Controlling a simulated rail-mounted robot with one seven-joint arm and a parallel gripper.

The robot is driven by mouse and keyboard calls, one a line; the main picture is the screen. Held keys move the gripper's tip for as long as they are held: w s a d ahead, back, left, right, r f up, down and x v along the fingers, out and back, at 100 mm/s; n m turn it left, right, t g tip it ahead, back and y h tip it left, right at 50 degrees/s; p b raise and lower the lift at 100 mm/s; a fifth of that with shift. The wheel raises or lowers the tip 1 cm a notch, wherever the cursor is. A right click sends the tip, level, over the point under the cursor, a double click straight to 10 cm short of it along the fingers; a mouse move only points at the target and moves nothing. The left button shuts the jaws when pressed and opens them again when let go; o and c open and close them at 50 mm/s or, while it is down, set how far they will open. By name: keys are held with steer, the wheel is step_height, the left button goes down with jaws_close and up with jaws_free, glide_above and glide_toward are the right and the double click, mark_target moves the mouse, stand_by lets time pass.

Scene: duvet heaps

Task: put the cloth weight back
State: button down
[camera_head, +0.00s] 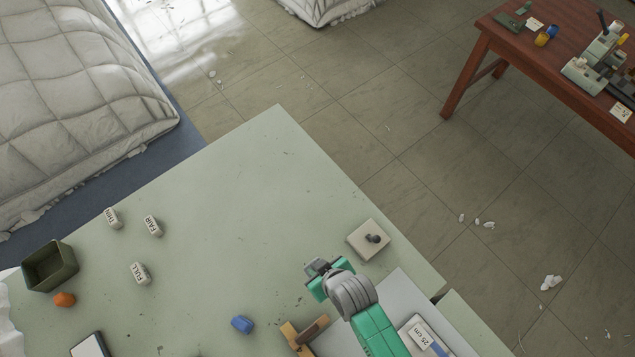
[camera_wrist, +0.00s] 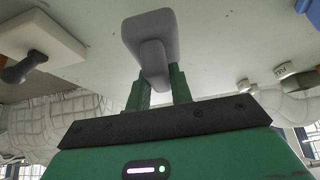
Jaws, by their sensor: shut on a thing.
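My gripper (camera_head: 315,282) is over the pale green table, right of its middle. It is shut on a grey weight (camera_head: 318,266), which I take to be the cloth weight. In the wrist view my gripper (camera_wrist: 158,80) has its two green fingers closed on the weight's handle, and the weight's rounded grey body (camera_wrist: 150,28) shows beyond them. Its height above the table is hard to tell. A pale square block with a dark knob (camera_head: 364,243) lies on the table just right of my gripper. It also shows at the left of the wrist view (camera_wrist: 55,32).
Three small labelled pieces, THIN (camera_head: 113,218), FAIR (camera_head: 153,226) and FULL (camera_head: 139,273), stand left. A dark green open box (camera_head: 50,268), an orange lump (camera_head: 64,299), a blue piece (camera_head: 242,324) and a wooden piece (camera_head: 297,338) lie nearby. The table's back (camera_head: 260,170) is clear.

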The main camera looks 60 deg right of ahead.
steer(key=shift+w+f+b, duration=0.15)
steer(key=shift+f+b, duration=0.15)
steer(key=shift+f, duration=1.9)
steer(key=shift+f, duration=0.15)
steer(key=c, duration=1.3)
jaws_free()
steer(key=shift+o, duration=0.2)
steer(key=shift+r, duration=0.3)
steer(key=p+v, duration=0.1)
steer(key=v, duration=1)
steer(key=shift+s+r+p, duration=0.3)
steer(key=shift+p, duration=0.1)
